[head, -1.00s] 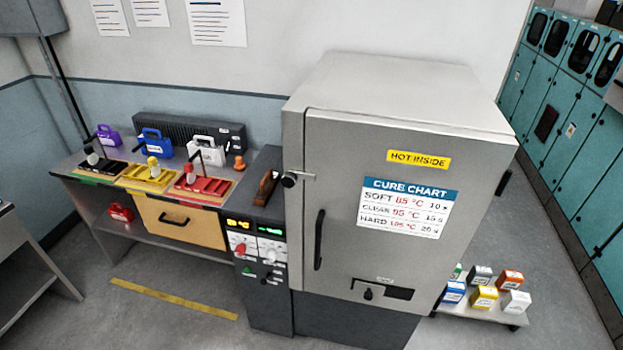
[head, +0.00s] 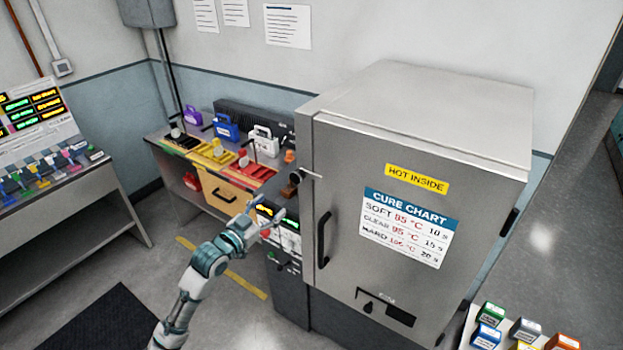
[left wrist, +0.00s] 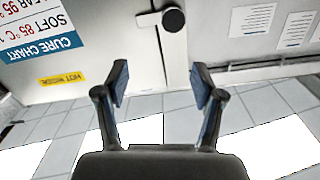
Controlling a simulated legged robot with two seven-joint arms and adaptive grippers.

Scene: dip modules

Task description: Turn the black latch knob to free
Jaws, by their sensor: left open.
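The black latch knob (head: 296,177) sits at the upper left edge of the grey oven door (head: 345,150), on a silver latch bar (head: 312,174) that runs to the right across the door edge. My left gripper (head: 267,211) is open and empty, below and left of the knob in the head view. In the left wrist view, where the chart lettering is upside down, the round black knob (left wrist: 174,20) lies beyond the open fingers (left wrist: 160,80), apart from them and slightly right of centre. My right gripper is not in view.
A black door handle (head: 323,240) stands out below the latch. A control panel (head: 280,235) is beside the oven, partly behind my left gripper. A bench (head: 160,140) with coloured trays stands left. Several coloured boxes (head: 488,338) sit at lower right. Floor in front is open.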

